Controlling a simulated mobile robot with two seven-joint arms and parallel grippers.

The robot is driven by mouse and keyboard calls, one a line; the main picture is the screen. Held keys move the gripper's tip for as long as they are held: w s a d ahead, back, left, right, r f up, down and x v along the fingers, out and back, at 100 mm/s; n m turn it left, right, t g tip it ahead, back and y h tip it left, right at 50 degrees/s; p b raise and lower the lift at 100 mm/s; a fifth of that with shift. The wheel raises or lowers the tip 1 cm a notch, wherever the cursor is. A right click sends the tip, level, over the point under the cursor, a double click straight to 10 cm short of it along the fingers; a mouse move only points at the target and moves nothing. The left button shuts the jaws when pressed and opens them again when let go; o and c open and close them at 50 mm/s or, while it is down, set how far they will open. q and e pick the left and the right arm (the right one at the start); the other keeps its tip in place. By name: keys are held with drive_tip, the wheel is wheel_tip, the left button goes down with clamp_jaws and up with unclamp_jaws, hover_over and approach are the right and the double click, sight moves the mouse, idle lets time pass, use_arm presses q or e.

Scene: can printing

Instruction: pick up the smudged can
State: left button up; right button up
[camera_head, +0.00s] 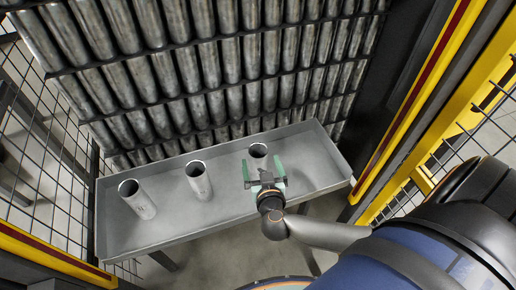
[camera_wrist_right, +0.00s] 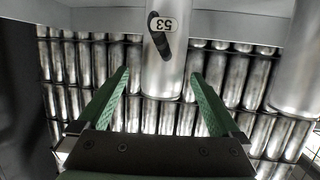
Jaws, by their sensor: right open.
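Three metal cans stand in a grey tray (camera_head: 160,230): a left can (camera_head: 141,203), a middle can (camera_head: 200,183) and a right can (camera_head: 258,152). My right gripper (camera_head: 263,171) is open at the right can and hides its lower part. In the right wrist view, a can (camera_wrist_right: 168,75) with a dark smudge and the printed number 53 lies between the two green fingers (camera_wrist_right: 159,75), with gaps on both sides. Its far end is cut off at the top. My left gripper is not in view.
A rack of many stacked metal cans (camera_head: 230,70) stands behind the tray. Another can (camera_wrist_right: 298,70) shows at the right edge of the wrist view. Yellow posts (camera_head: 415,100) and wire mesh (camera_head: 50,150) border the sides. The tray's right end is bare.

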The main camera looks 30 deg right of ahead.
sight(256, 148)
drive_tip(key=x, duration=0.2)
drive_tip(key=b+x, duration=0.1)
drive_tip(key=x, duration=0.1)
drive_tip(key=r+x, duration=0.1)
drive_tip(key=x, duration=0.1)
drive_tip(key=shift+w, duration=0.45)
drive_tip(key=c, duration=1.3)
drive_tip(key=shift+r, duration=0.1)
